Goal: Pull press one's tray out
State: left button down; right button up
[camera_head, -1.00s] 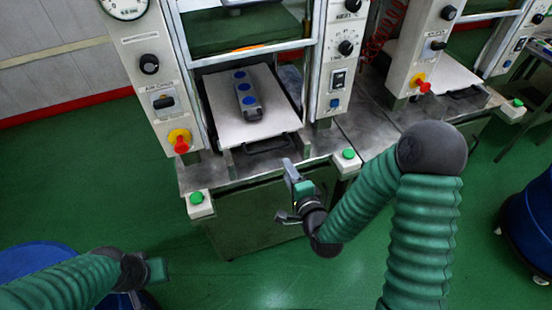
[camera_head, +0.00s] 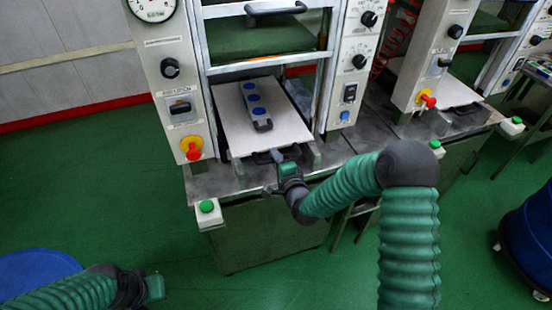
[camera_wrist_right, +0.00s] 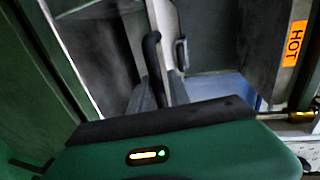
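Press one's tray (camera_head: 225,106) is a pale flat plate in the lower opening of the near press. A grey mould (camera_head: 252,98) with blue round spots and a dark handle lies on it. The tray's black front handle (camera_head: 262,157) is partly hidden by my right gripper (camera_head: 277,157). In the right wrist view, a dark bar (camera_wrist_right: 152,55) rises beside the grey fingers (camera_wrist_right: 160,94); whether they grip it is unclear. My left gripper (camera_head: 154,288) is low at the left, away from the press, its fingers not clear.
The press's side panels flank the tray, with a red knob (camera_head: 193,149) and a green button (camera_head: 206,207). A second press (camera_head: 431,60) stands at the right. An orange HOT label (camera_wrist_right: 295,43) shows in the wrist view. Blue drums stand at both lower sides.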

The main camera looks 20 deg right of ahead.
jog(key=shift+d+f, duration=0.1)
jog(key=shift+d, duration=0.5)
grip_shut()
jog(key=shift+d, duration=0.5)
jog(key=shift+a, duration=0.3)
jog(key=shift+f, duration=0.1)
